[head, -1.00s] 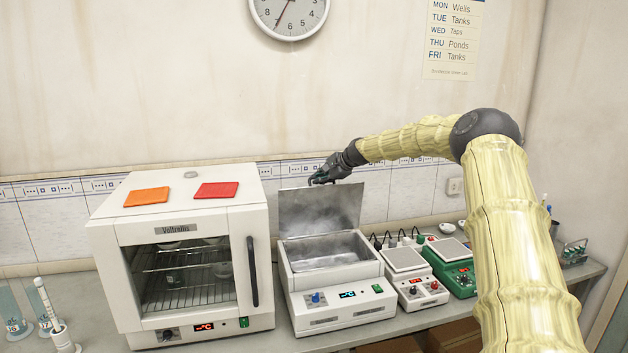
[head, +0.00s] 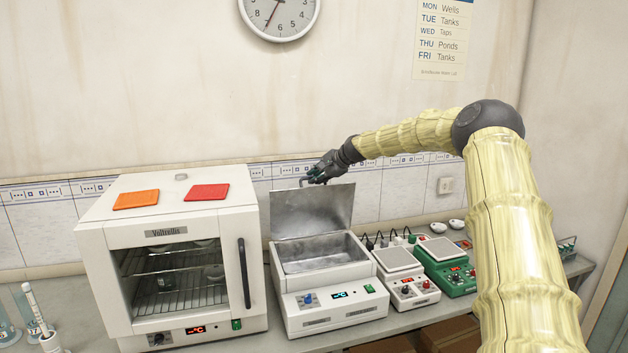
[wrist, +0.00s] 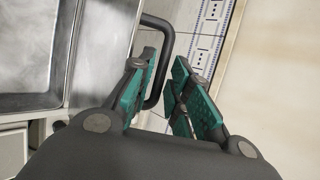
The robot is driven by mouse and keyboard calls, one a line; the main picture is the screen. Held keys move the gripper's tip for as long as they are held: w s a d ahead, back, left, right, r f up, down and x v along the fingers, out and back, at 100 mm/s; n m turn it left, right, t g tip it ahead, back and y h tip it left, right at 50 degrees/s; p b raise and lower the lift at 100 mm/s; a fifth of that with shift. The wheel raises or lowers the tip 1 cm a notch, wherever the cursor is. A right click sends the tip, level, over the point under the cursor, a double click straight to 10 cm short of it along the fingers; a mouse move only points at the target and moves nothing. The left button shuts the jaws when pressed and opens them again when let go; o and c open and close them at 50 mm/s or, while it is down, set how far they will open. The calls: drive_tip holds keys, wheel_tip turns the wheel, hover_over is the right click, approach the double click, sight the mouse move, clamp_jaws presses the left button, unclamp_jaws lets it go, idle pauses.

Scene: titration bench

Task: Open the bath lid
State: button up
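The bath (head: 335,300) is a white box with a steel basin (head: 320,256), standing on the bench right of the oven. Its grey lid (head: 312,212) stands raised, close to upright, at the back, and the basin is uncovered. The dark lid handle (head: 303,182) is at the lid's top edge. My gripper (head: 318,174) is at that top edge, just right of the visible handle. In the wrist view the handle (wrist: 170,42) loops by the green finger pads. The fingers (wrist: 162,92) are apart, with a gap between them. Part of the handle is hidden behind the left finger.
The white oven (head: 172,225) stands left of the bath, with an orange mat (head: 136,199) and a red mat (head: 206,191) on top. A white balance (head: 397,259) and a green device (head: 446,282) stand close on the right. The wall is behind the lid.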

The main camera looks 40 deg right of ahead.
drive_tip(key=v, duration=0.9)
drive_tip(key=shift+s, duration=0.2)
drive_tip(key=shift+d, duration=0.1)
idle(0.4)
